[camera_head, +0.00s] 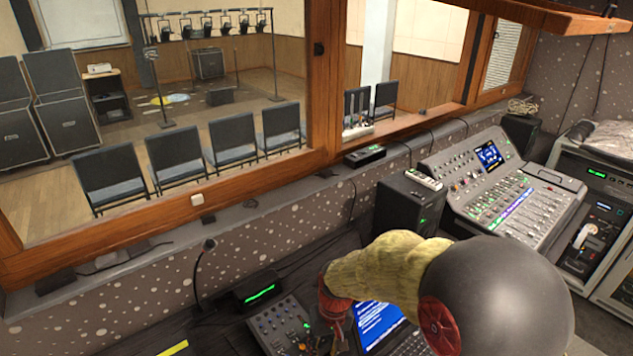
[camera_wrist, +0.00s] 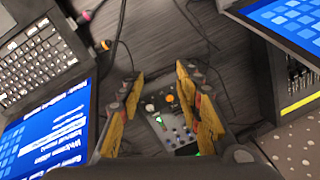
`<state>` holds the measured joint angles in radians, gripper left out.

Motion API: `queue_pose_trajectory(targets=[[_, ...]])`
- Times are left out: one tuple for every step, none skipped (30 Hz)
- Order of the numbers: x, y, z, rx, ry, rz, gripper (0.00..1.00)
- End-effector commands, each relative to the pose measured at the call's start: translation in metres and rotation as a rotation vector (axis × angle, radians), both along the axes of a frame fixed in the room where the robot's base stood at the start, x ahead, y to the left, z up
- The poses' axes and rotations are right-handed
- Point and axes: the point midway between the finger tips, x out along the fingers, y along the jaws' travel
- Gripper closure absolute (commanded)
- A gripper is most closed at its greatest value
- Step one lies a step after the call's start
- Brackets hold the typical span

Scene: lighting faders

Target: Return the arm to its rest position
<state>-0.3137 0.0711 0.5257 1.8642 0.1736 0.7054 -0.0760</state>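My arm, with a yellowish sleeve-like link and a dark round joint, reaches over the desk in the head camera view. My gripper (camera_wrist: 160,76) shows in the wrist view with its two yellow fingers spread apart and nothing held between them. A small grey control panel (camera_wrist: 168,124) with knobs and a green light lies beyond and between the fingers. I cannot tell its distance from them. In the head view a fader panel (camera_head: 279,326) stands on the desk just left of my gripper, whose fingertips are hard to make out there.
A laptop (camera_head: 378,322) is partly hidden by my arm. A mixing console (camera_head: 505,195), a black speaker (camera_head: 409,206) and an equipment rack (camera_head: 590,225) stand to the right. A gooseneck microphone (camera_head: 203,270) rises at left. Cables (camera_wrist: 195,25) cross the dark desk.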

Motion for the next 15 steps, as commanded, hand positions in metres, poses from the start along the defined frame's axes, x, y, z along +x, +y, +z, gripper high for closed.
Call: queue_pose_trajectory(targets=[[-0.009, -0.01, 0.018, -0.004, -0.009, -0.006, 0.66], [-0.015, -0.015, 0.026, -0.008, -0.008, -0.009, 0.66], [-0.022, -0.022, 0.038, -0.012, -0.014, -0.015, 0.66], [-0.028, -0.028, 0.047, -0.015, -0.018, -0.019, 0.66], [-0.033, -0.034, 0.057, -0.018, -0.024, -0.024, 0.66], [-0.041, -0.043, 0.07, -0.022, -0.035, -0.032, 0.66], [-0.047, -0.049, 0.08, -0.024, -0.046, -0.038, 0.66], [-0.054, -0.056, 0.091, -0.027, -0.056, -0.045, 0.66], [-0.063, -0.066, 0.104, -0.03, -0.073, -0.056, 0.66], [-0.07, -0.072, 0.114, -0.032, -0.086, -0.064, 0.66], [-0.078, -0.079, 0.123, -0.034, -0.1, -0.073, 0.66], [-0.087, -0.089, 0.135, -0.037, -0.122, -0.085, 0.66], [-0.094, -0.095, 0.144, -0.039, -0.139, -0.092, 0.66], [-0.101, -0.101, 0.152, -0.041, -0.156, -0.103, 0.66], [-0.11, -0.11, 0.162, -0.043, -0.181, -0.116, 0.66]])
